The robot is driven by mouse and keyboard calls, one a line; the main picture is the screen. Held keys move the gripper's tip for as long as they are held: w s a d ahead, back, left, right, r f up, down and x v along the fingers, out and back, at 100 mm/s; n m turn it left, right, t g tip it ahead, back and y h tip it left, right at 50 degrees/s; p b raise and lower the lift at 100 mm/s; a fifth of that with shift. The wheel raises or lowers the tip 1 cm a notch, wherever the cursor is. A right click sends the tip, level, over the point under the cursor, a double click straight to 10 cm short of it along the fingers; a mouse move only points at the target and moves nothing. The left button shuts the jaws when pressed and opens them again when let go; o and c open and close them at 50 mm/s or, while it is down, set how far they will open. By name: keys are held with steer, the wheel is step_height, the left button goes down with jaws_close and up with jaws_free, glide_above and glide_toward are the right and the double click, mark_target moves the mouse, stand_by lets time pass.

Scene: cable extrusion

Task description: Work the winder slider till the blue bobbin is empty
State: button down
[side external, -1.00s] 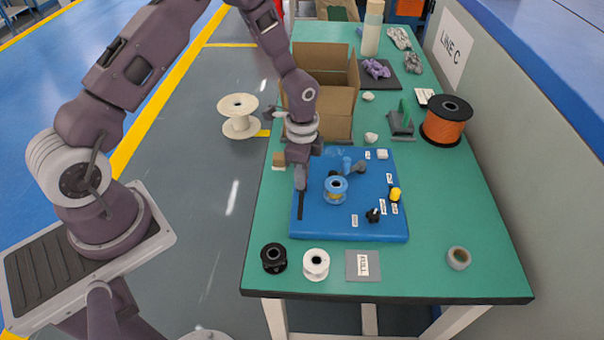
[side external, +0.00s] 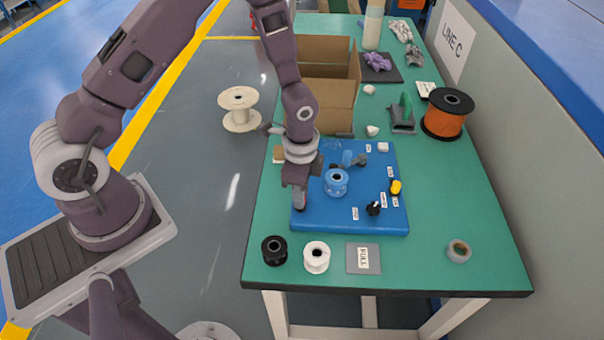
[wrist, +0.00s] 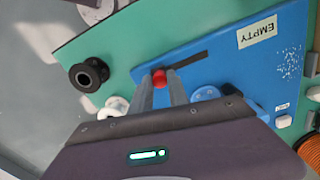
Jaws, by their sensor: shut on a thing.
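The blue winder board (side external: 380,220) lies on the green table. The blue bobbin (side external: 336,184) stands upright near its middle; its core looks blue, with no clear cable band. My gripper (side external: 299,206) is at the board's left side, left of the bobbin. In the wrist view my gripper (wrist: 160,84) is shut on the red slider knob (wrist: 161,77), at one end of the dark slot (wrist: 187,62). The blue bobbin (wrist: 206,94) is partly hidden there behind my gripper body. My gripper hides the knob in the side view.
A black spool (side external: 274,250) and a white spool (side external: 316,257) stand before the board, beside a grey FULL pad (side external: 350,266). A black knob (side external: 373,208) and a yellow knob (side external: 396,187) are on the board. An open carton (side external: 335,105) stands behind. The table's front right is mostly clear.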

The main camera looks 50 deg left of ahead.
mark_target(300, 212)
steer(key=shift+s+d, duration=0.55)
steer(key=shift+d, duration=0.1)
steer(key=c, duration=1.3)
jaws_free()
steer(key=shift+r, duration=0.45)
step_height(300, 212, up, 6)
steer(key=shift+r, duration=0.15)
steer(key=shift+r, duration=0.1)
